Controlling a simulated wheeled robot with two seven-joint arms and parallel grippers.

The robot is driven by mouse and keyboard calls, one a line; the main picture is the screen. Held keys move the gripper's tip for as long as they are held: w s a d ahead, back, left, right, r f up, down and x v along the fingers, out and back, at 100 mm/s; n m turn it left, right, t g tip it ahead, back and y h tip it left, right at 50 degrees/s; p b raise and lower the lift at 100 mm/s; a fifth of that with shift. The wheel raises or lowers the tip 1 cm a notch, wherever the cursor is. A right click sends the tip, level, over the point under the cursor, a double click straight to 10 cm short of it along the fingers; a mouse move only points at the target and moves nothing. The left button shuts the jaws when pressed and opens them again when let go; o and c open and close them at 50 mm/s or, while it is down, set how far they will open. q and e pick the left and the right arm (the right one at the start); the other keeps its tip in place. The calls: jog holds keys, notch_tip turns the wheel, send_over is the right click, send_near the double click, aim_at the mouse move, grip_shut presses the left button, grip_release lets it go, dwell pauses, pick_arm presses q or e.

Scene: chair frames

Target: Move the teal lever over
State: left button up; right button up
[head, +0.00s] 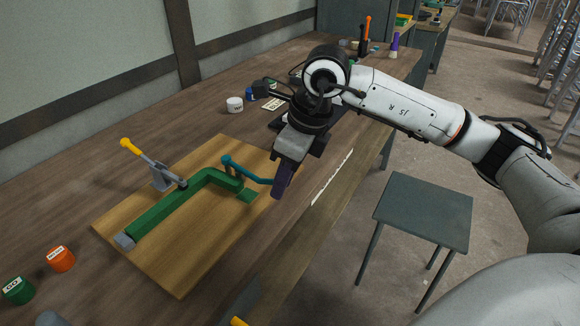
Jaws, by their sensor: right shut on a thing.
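The teal lever (240,172) is mounted at the right end of a green bent frame (175,207) on a wooden board (150,260). Its arm runs right and slightly down to my right gripper (279,185). My right gripper is shut on the lever's free end, and its purple fingers hide that end. A second lever with a yellow handle (130,146) stands at the board's back left on a grey bracket, beside the green frame. My left gripper is not in view.
Green (17,290) and orange (61,259) jars stand at the front left. A white jar (234,105) and small items stand behind the board. A grey stool (424,211) is on the floor beyond the bench's right edge.

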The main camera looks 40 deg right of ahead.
jog(key=shift+w+d+r, duration=0.1)
jog(key=shift+w+d, duration=0.2)
jog(key=shift+d, duration=0.35)
jog(key=shift+w+d+r, duration=0.15)
jog(key=shift+w+d, duration=0.15)
jog(key=shift+d, duration=0.4)
jog(key=shift+w+d+r, duration=0.1)
jog(key=shift+w+d, duration=0.2)
jog(key=shift+d, duration=0.35)
jog(key=shift+w+d+f, duration=0.1)
jog(key=shift+w+d, duration=0.65)
jog(key=shift+d, duration=0.25)
jog(key=shift+w+d, duration=0.7)
jog(key=shift+d, duration=0.3)
jog(key=shift+w+d+p, duration=0.35)
jog(key=shift+w+d, duration=0.45)
